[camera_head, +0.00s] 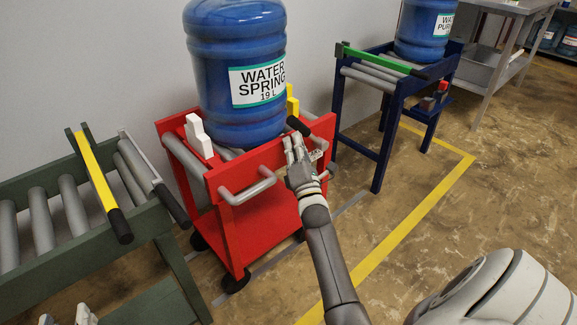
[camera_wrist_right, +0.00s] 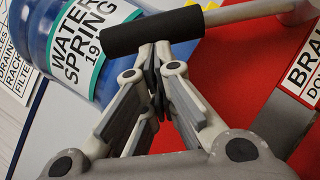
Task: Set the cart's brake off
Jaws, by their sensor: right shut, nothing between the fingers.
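The red cart (camera_head: 231,235) stands between two roller stands and carries a blue water jug (camera_head: 235,60). A brake lever with a black grip (camera_head: 298,126) sticks out at the cart's right end; the grip (camera_wrist_right: 153,32) and its pale rod (camera_wrist_right: 245,12) also show in the right wrist view. My right gripper (camera_head: 295,147) is shut and empty, its fingertips right at the black grip, seeming to touch it. A white label starting "BRA" (camera_wrist_right: 302,68) is on the red panel, partly cut off. My left gripper (camera_head: 65,317) shows only its fingertips at the lower left edge, apart.
A green roller stand (camera_head: 40,262) with a yellow bar is on the left. A blue roller stand (camera_head: 378,150) with another jug (camera_head: 423,30) is at the back right. Yellow floor tape (camera_head: 420,220) runs along open floor at the right.

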